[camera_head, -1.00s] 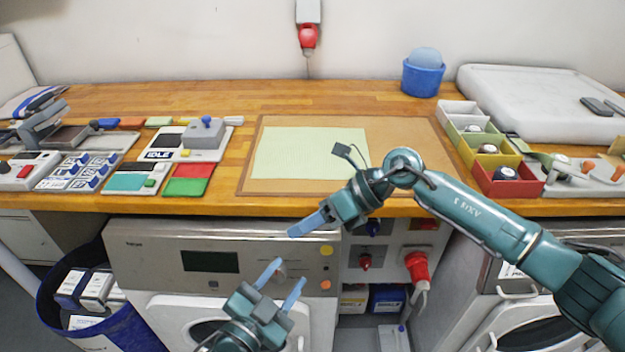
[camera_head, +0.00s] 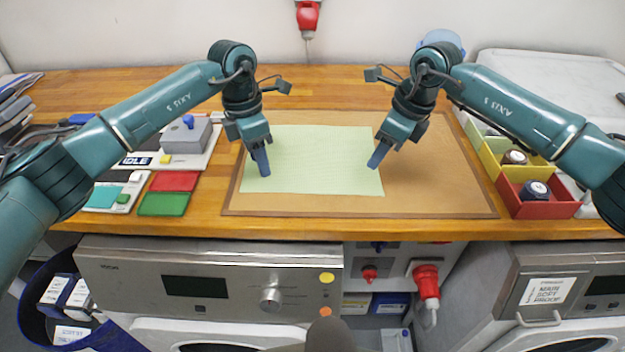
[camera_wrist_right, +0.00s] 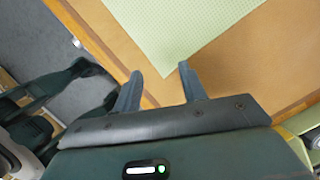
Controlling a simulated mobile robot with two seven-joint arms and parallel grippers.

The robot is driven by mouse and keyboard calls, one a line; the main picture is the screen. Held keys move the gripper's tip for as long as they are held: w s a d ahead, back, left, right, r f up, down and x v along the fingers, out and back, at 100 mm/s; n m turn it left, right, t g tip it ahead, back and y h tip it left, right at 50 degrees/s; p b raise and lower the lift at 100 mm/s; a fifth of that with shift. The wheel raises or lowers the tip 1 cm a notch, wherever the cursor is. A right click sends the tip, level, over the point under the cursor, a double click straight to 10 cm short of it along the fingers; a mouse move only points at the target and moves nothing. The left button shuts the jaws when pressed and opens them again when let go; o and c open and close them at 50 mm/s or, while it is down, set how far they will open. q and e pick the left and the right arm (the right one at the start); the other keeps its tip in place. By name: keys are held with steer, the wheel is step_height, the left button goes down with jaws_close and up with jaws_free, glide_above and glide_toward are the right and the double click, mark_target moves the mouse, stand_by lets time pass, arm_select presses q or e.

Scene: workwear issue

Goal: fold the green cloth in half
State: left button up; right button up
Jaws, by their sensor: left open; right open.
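The green cloth (camera_head: 315,160) lies flat and spread out on a brown mat (camera_head: 430,190) on the wooden counter. My left gripper (camera_head: 263,168) is over the cloth's left part, pointing down, and holds nothing. My right gripper (camera_head: 377,160) is at the cloth's right edge, pointing down and empty. In the right wrist view the cloth (camera_wrist_right: 180,30) has a corner just beyond my open right fingers (camera_wrist_right: 160,85). The fingers are apart from each other with the mat visible between them. Whether either gripper touches the cloth cannot be told.
Left of the mat lie a red pad (camera_head: 174,181), a green pad (camera_head: 163,204) and a grey box device (camera_head: 187,135). On the right stand a yellow bin (camera_head: 495,165) and a red bin (camera_head: 535,200). The mat right of the cloth is bare.

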mark_target(252, 184)
arm_select(q)
steer(key=shift+y, duration=0.7)
steer(key=a+f, duration=0.1)
steer(key=f, duration=0.1)
steer(key=w+f, duration=0.1)
steer(key=f, duration=0.1)
steer(key=a+f, duration=0.1)
steer(key=f, duration=0.1)
steer(key=shift+w+a+f, duration=0.1)
steer(key=shift+w+a, duration=0.15)
steer(key=shift+a, duration=0.1)
arm_select(e)
steer(key=f, duration=0.8)
steer(key=shift+w, duration=0.25)
arm_select(q)
steer(key=shift+f, duration=0.15)
arm_select(e)
steer(key=shift+f, duration=0.1)
arm_select(q)
jaws_close()
arm_select(e)
steer(key=shift+d, duration=0.15)
jaws_close()
